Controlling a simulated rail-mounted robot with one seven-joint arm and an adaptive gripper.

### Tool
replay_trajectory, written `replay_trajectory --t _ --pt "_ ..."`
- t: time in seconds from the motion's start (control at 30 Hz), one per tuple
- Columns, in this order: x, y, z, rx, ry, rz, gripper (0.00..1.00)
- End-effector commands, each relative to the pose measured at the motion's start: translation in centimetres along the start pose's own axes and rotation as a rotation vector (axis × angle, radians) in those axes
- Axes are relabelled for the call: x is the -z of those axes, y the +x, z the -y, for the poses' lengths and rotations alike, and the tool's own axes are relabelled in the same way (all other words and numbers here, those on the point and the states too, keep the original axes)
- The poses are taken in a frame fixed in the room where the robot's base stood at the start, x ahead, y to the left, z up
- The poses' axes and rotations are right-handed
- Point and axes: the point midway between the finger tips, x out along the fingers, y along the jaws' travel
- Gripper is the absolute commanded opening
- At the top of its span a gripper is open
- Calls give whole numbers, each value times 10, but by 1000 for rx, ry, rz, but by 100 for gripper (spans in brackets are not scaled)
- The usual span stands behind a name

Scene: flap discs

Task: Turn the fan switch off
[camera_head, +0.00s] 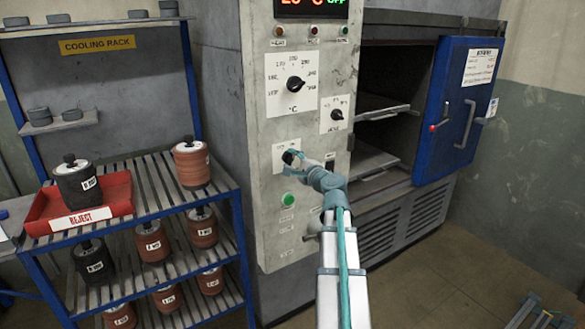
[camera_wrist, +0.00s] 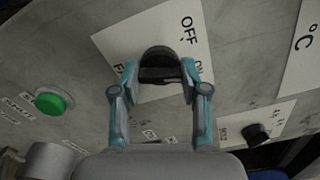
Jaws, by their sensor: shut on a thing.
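The fan switch is a black rotary knob (camera_wrist: 160,58) on a white plate (camera_wrist: 150,28) on the grey control panel. In the wrist view the plate reads OFF above right of the knob. A partly covered ON lies at its right, and an F shows behind my left finger. My gripper (camera_wrist: 159,73) has one fingertip on each side of the knob's grip bar and is shut on it. The bar lies roughly level in the wrist view. In the head view my gripper (camera_head: 293,157) covers most of the knob.
A green button (camera_wrist: 53,101) and another black knob (camera_wrist: 256,134) flank the switch. The oven's blue door (camera_head: 457,110) stands open at the right. A rack (camera_head: 165,215) of labelled discs and a red REJECT tray (camera_head: 122,195) stand at the left.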

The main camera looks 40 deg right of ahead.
Motion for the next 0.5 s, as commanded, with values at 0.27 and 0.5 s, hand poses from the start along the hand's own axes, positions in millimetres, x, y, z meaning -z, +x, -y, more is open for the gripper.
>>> replay_trajectory --t 0.27,0.5 --pt "3 1 -7 3 -253 1 10" --pt "2 1 -6 2 -480 1 10"
